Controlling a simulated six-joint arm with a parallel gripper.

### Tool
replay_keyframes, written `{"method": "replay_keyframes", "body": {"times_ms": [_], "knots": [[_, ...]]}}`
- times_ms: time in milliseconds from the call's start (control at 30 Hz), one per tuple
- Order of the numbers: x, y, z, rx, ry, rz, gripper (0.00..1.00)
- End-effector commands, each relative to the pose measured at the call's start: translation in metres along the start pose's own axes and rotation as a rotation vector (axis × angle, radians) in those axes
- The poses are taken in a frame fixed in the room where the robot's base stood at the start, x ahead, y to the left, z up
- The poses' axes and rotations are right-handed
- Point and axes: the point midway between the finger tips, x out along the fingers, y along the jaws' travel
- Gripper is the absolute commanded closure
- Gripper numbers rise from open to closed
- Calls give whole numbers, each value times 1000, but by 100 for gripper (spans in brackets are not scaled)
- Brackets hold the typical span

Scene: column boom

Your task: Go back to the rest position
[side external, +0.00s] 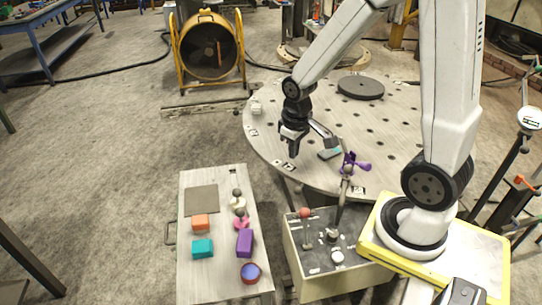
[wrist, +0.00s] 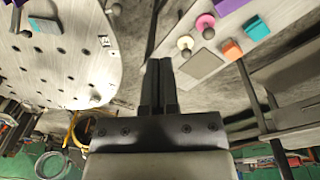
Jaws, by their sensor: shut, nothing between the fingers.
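My gripper (side external: 291,150) points down over the near left edge of the round perforated table (side external: 290,110) in the side external view. In the wrist view its two fingers (wrist: 159,62) are together and hold nothing. The gripper is apart from the small objects. On the grey side table (side external: 195,275) to its left are an orange block (side external: 200,223), a teal block (side external: 203,249), a purple block (side external: 245,242), a round red-and-blue piece (side external: 250,272), a dark square pad (side external: 201,199) and several knobbed pieces.
A control box (side external: 310,260) with levers stands right of the side table. A purple item (side external: 355,163), a teal-topped item (side external: 329,153) and a dark disc (side external: 361,88) are on the round table. A yellow-framed fan (side external: 208,48) stands behind. Floor left of the side table is clear.

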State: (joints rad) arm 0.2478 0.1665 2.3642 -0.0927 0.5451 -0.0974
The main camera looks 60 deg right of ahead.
Motion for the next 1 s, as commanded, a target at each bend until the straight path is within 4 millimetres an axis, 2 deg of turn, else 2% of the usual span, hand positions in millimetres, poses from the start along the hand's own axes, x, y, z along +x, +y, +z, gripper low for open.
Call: {"method": "replay_keyframes", "body": {"times_ms": [33, 100, 200, 333, 500, 1000], "knots": [[-3, -17, 3, -19, 31, -9, 100], [-6, -36, 7, -35, 71, -22, 100], [-10, -58, 14, -51, 118, -41, 100], [-12, -75, 22, -62, 157, -60, 100], [-13, -83, 26, -65, 176, -70, 100], [-13, -83, 25, -65, 175, -69, 100]]}}
